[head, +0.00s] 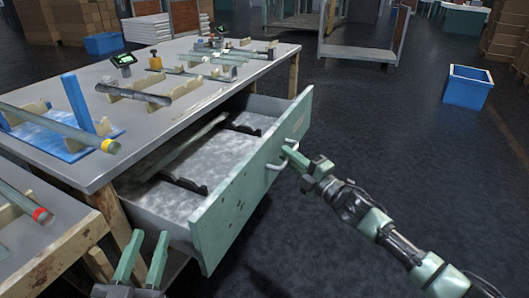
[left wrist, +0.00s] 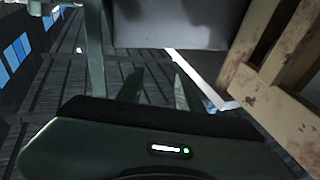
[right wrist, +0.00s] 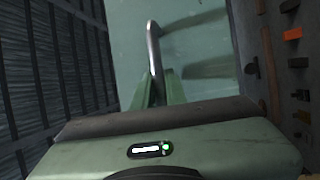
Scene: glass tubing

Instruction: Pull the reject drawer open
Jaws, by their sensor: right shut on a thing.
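The reject drawer (head: 240,200) has a pale green front and stands pulled well out from under the grey workbench. Its grey inside shows, with dark notched rests (head: 184,186) and a long tube (head: 195,142) at the back. My right gripper (head: 287,153) is shut on the drawer's metal handle (head: 272,166). The handle also shows between the fingers in the right wrist view (right wrist: 152,45). My left gripper (head: 149,240) is open and empty, low in front of the bench near the drawer's left end. Its parted fingers show in the left wrist view (left wrist: 157,88).
The workbench top (head: 185,112) carries tubes on wooden rests, a blue stand (head: 78,104) and small devices. A second bench (head: 50,240) stands at the lower left, close to my left gripper. A blue bin (head: 467,87) stands on open floor at the right.

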